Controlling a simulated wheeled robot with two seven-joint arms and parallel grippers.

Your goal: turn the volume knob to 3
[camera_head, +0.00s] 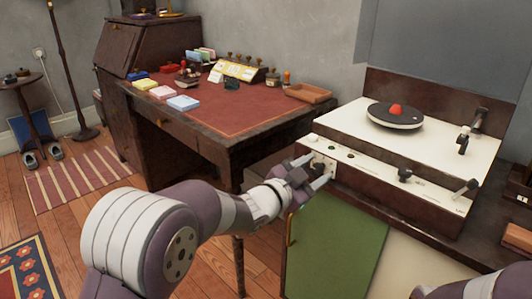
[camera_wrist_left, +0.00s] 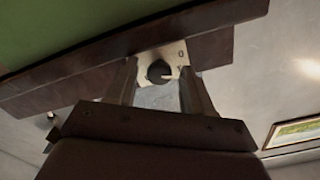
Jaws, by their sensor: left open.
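The volume knob (camera_wrist_left: 158,72) is a dark round knob with a pale pointer, on a light plate with a "0" mark, in the left wrist view. The plate is at the left end of the front panel of the white and brown record player (camera_head: 400,190). My left gripper (camera_head: 314,171) is at this end in the head view and mostly hides the knob there. In the wrist view my left gripper (camera_wrist_left: 159,84) is open, one finger on each side of the knob. I cannot tell whether they touch it. My right gripper is out of view.
Other dark knobs (camera_head: 404,175) and levers (camera_head: 466,188) stick out along the player's front. A green cabinet door (camera_head: 335,247) is below. A desk (camera_head: 235,117) with a red top stands behind my left arm.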

